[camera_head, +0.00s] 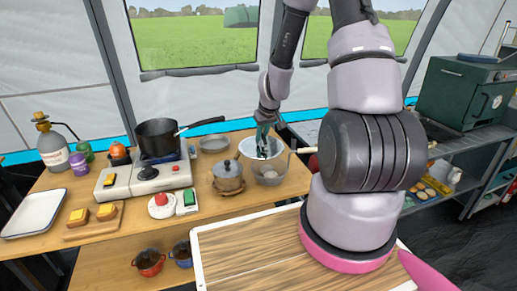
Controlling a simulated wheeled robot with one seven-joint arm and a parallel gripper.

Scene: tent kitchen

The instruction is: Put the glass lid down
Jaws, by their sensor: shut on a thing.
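My gripper (265,137) points down over a wide white-rimmed pot or bowl (247,146) on the right part of the wooden table. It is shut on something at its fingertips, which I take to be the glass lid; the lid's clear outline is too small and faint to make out. I cannot tell whether the held lid touches the white-rimmed vessel. A small grey pot (228,184) with a knobbed top stands just left of it.
A black pot (158,138) stands on a white stove (150,178) at left. A shallow grey pan (214,143) is behind the small pot. A red-and-white item (161,205) and a green-and-white box (187,201) stand in front.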

